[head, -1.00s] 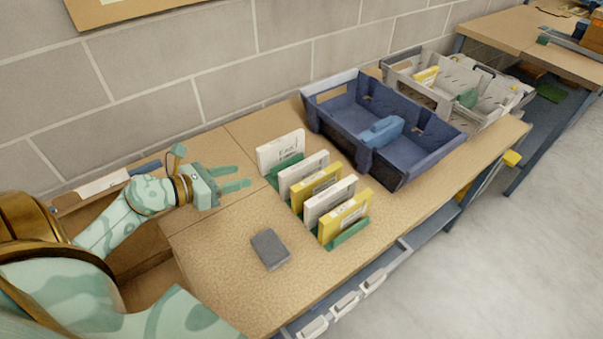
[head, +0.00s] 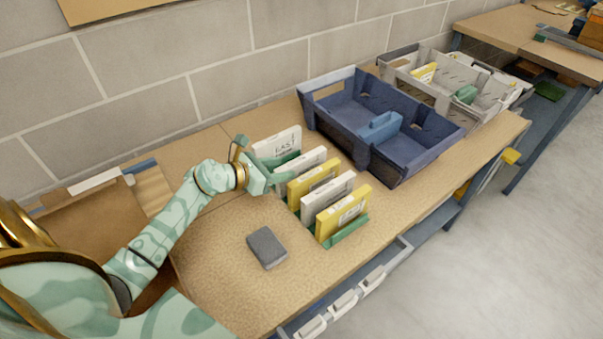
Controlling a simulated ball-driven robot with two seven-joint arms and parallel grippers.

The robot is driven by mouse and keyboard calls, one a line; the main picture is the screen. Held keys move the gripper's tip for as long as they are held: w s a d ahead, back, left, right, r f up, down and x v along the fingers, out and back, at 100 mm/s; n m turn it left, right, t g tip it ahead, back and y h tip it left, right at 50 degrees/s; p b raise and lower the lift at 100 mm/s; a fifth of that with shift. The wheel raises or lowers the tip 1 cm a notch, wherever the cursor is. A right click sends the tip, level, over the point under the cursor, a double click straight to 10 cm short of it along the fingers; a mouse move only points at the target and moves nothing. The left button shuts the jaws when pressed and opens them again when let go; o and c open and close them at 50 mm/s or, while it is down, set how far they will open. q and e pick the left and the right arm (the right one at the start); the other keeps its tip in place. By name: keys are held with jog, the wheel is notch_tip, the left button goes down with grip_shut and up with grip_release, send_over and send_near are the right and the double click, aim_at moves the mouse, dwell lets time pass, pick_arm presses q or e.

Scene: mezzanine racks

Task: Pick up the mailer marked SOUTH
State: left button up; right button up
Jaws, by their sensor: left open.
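Several mailers stand on edge in a row in a green rack (head: 347,233) on the table. The farthest is a white mailer (head: 277,143) whose label seems to start with "EAS". My left gripper (head: 285,169) is open at the left ends of the two farthest mailers. I cannot tell whether it touches them. My right gripper is not in view.
A blue divided tote (head: 410,165) stands right behind the row, and a grey crate (head: 475,118) stands beyond it. A dark grey block (head: 267,247) lies in front of the row. The wooden tabletop (head: 215,262) around the block is clear. A brick wall runs behind.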

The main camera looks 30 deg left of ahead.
pick_arm(q)
jog(key=shift+x, duration=0.85)
jog(key=shift+r, duration=0.1)
grip_shut()
